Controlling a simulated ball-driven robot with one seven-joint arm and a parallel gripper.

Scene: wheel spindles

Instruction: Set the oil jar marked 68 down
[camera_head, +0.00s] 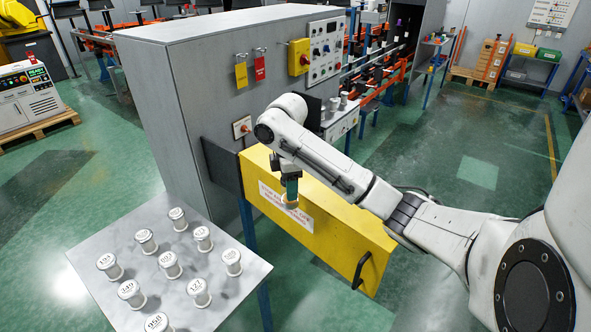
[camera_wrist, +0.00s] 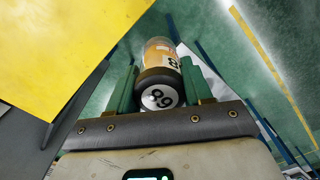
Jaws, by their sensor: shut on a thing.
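The oil jar marked 68 (camera_wrist: 161,68) shows in the wrist view as a clear jar with amber contents and a dark lid. Its number reads upside down there. My gripper (camera_wrist: 160,88) is shut on it, with a green finger on each side of the lid end. In the head view my gripper (camera_head: 290,186) points down in front of the yellow panel. The jar's lower part (camera_head: 291,203) shows just below the fingers. The jar hangs in the air, right of the grey table and apart from it.
The grey metal table (camera_head: 208,318) at lower left bears several white numbered spools (camera_head: 170,264), with narrow gaps between them. The yellow panel (camera_head: 340,240) with a dark handle (camera_head: 361,270) stands close behind my gripper. A grey cabinet (camera_head: 190,110) rises behind it. Green floor lies open at right.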

